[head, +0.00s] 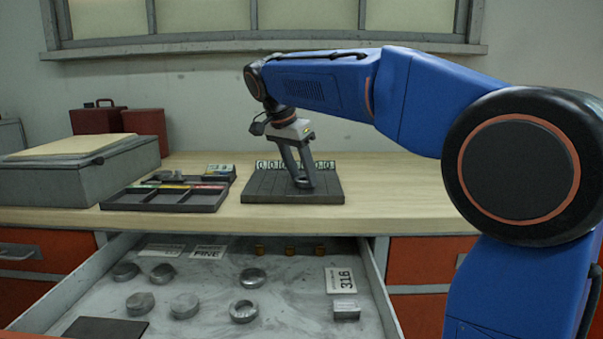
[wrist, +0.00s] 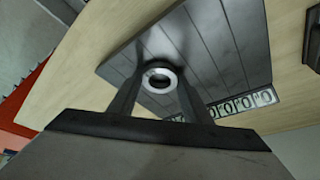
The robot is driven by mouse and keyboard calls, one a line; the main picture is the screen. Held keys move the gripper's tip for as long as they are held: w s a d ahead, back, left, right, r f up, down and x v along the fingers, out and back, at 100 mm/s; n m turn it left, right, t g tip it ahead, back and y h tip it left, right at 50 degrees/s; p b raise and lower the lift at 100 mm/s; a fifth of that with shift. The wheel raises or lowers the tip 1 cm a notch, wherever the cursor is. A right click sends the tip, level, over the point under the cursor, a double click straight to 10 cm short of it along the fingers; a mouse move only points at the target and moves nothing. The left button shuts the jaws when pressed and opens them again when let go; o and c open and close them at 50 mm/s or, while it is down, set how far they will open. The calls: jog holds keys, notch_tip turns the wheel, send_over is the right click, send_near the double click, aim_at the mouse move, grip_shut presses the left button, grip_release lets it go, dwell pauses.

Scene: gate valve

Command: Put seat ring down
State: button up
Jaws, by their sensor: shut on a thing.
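The seat ring (wrist: 158,80) is a bright metal ring with a dark centre, held between the two fingers of my gripper (wrist: 157,86) in the wrist view. My gripper (head: 303,184) points down over a dark slatted plate (head: 265,189) on the bench in the head view. The ring itself is too small and hidden by the fingers to make out clearly there. I cannot tell whether the ring touches the plate or hangs just above it. The plate shows behind the ring in the wrist view (wrist: 210,50), with a row of numbered labels along one edge.
A dark compartment tray (head: 165,198) lies left of the plate. A grey box (head: 70,180) stands farther left, with red cases (head: 98,120) behind. Below, an open drawer (head: 215,270) holds several round metal parts, brass pieces and labels. Bare bench lies right of the plate.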

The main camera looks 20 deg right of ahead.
jog(key=shift+f, duration=0.15)
jog(key=o, duration=1.2)
jog(key=v, duration=1.2)
jog(key=shift+s, duration=0.15)
